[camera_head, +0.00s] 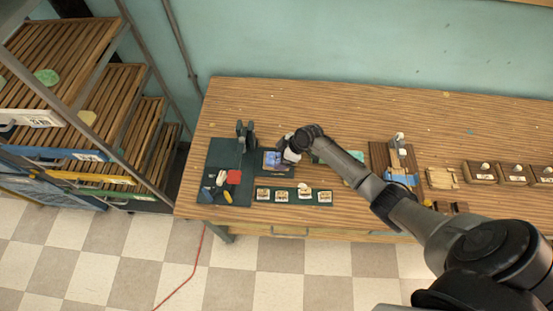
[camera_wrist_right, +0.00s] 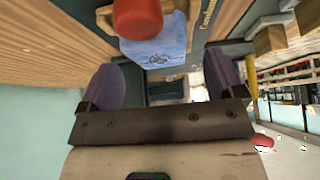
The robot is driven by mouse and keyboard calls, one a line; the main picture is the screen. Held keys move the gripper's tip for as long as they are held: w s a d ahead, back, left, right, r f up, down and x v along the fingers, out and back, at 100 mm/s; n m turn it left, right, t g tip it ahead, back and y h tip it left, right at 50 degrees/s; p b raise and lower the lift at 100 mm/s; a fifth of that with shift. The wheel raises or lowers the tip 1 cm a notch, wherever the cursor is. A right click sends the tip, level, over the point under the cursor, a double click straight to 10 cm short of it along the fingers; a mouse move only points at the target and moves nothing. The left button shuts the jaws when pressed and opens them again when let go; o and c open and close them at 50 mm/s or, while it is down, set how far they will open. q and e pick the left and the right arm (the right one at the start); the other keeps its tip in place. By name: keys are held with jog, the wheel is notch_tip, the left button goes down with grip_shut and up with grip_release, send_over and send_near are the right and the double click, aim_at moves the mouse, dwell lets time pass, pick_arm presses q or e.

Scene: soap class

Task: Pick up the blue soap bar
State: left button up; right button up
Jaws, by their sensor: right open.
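A blue, marbled block that looks like the blue soap bar (camera_head: 272,159) lies in a dark tray on the table, left of my right gripper. In the right wrist view a blue, marbled block (camera_wrist_right: 155,52) shows beyond the fingers, with a red rounded thing (camera_wrist_right: 138,18) in front of part of it. My right gripper (camera_head: 291,148) is over the table just right of the tray. In the wrist view its purple fingers (camera_wrist_right: 163,82) stand wide apart with no object held between them. The left gripper is not in view.
A dark green mat with an upright stand (camera_head: 245,133) and a red piece (camera_head: 234,176) is left of the tray. A strip of small pieces (camera_head: 292,196) lies in front. Wooden boards with a blue item (camera_head: 401,179) stand further right. A slatted rack (camera_head: 105,100) is at the left.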

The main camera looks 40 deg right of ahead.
jog(key=shift+x, duration=1.1)
jog(key=c, duration=1.1)
